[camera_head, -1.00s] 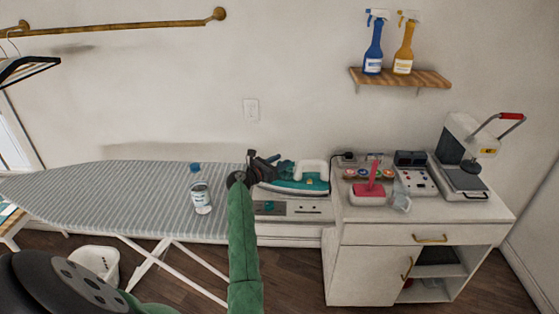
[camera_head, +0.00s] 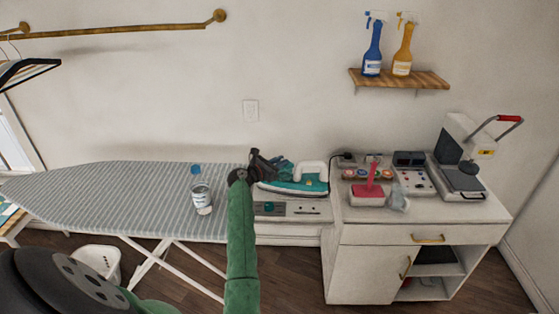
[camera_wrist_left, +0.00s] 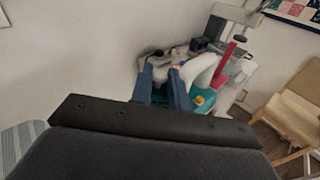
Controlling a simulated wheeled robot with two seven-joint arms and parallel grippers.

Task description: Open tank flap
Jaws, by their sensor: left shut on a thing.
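A teal and white iron (camera_head: 300,180) rests on the white steam station at the right end of the ironing board. It also shows in the left wrist view (camera_wrist_left: 203,100). My left gripper (camera_head: 272,168) is at the left end of the iron. In the left wrist view its two blue fingers (camera_wrist_left: 165,90) are close together beside the iron's white handle. It is shut on a small part there, which the fingers and arm hide. I cannot make out the tank flap itself. My right gripper is not in view.
A clear bottle with a blue cap (camera_head: 201,192) stands on the striped ironing board (camera_head: 130,190). A white cabinet (camera_head: 365,265) on the right holds a pink-handled tool (camera_head: 370,188) and a heat press (camera_head: 462,165). A white basket (camera_head: 98,261) is on the floor.

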